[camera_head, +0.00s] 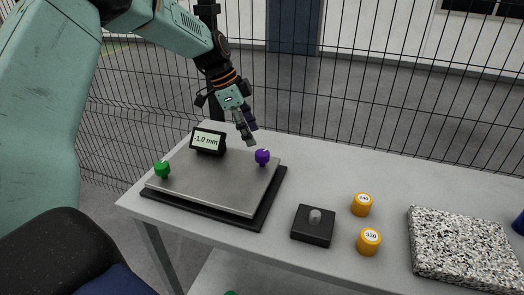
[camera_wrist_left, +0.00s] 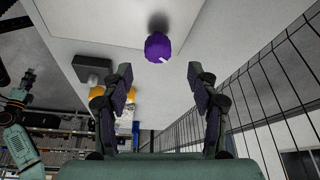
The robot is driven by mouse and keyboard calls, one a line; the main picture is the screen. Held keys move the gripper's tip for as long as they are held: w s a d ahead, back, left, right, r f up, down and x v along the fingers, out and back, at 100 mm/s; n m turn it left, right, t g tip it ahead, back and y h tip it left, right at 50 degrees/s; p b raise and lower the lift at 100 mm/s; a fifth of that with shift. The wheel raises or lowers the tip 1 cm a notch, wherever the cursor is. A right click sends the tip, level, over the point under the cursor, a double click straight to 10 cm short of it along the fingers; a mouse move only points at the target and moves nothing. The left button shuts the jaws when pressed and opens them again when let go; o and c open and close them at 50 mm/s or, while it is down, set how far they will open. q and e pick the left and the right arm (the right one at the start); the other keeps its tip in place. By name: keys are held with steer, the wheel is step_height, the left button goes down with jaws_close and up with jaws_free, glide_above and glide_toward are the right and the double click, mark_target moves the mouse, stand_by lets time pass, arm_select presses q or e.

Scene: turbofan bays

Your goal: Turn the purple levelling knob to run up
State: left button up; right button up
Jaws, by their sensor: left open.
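The purple levelling knob (camera_head: 262,156) stands at the right back corner of a grey levelling plate (camera_head: 215,182). A small display (camera_head: 208,140) at the plate's back reads -1.0 mm. My left gripper (camera_head: 247,134) is above and just behind the purple knob, pointing down at the table. In the left wrist view the purple knob (camera_wrist_left: 158,47), with a white mark on it, lies ahead of the open fingers (camera_wrist_left: 160,80), roughly centred between them and apart from both. My right gripper is not in the head view.
A green knob (camera_head: 162,169) is at the plate's left corner. To the right are a black box with a grey knob (camera_head: 313,226), orange cylinders marked 240 (camera_head: 361,204) and 330 (camera_head: 369,241), and a speckled slab (camera_head: 462,246). A wire fence (camera_head: 380,90) stands behind the table.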

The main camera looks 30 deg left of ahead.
mark_target(261, 151)
arm_select(q)
steer(key=x, duration=0.5)
steer(key=shift+s+d+f, duration=0.15)
steer(key=shift+d, duration=0.1)
steer(key=shift+d+f, duration=0.1)
steer(key=shift+f, duration=0.55)
steer(key=shift+d+r, duration=0.15)
steer(key=shift+c, duration=0.5)
steer(key=c, duration=1.1)
